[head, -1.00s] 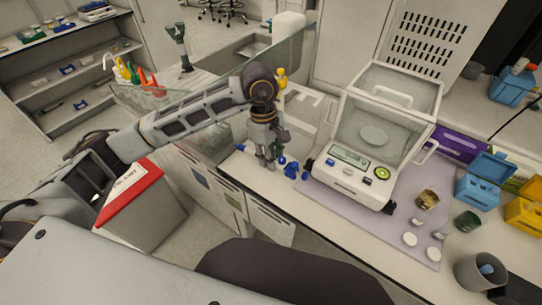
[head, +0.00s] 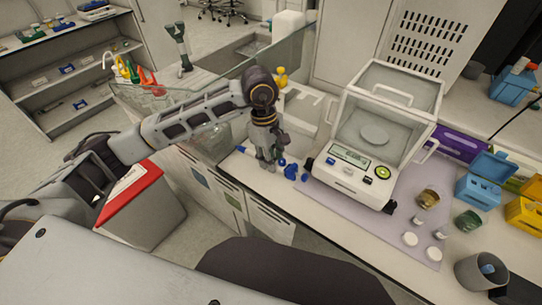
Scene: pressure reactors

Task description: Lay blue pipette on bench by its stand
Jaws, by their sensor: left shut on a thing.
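My left gripper (head: 268,163) is low over the front edge of the bench, left of the balance, fingers pointing down. It is shut on the blue pipette, which is mostly hidden by the fingers. A pale shaft with a blue end (head: 242,150) shows just left of the fingers, seemingly lying near bench level; I cannot tell whether it touches the bench. A small blue stand (head: 291,172) is on the bench just right of the gripper, close to the fingers. My right gripper is not in view.
The balance (head: 366,155) with its glass case stands right of the gripper on a grey mat (head: 320,177). A glass screen (head: 285,58) and a sink are behind. Beakers, white caps and blue and yellow boxes fill the right. The red-rimmed bin (head: 140,205) is below left.

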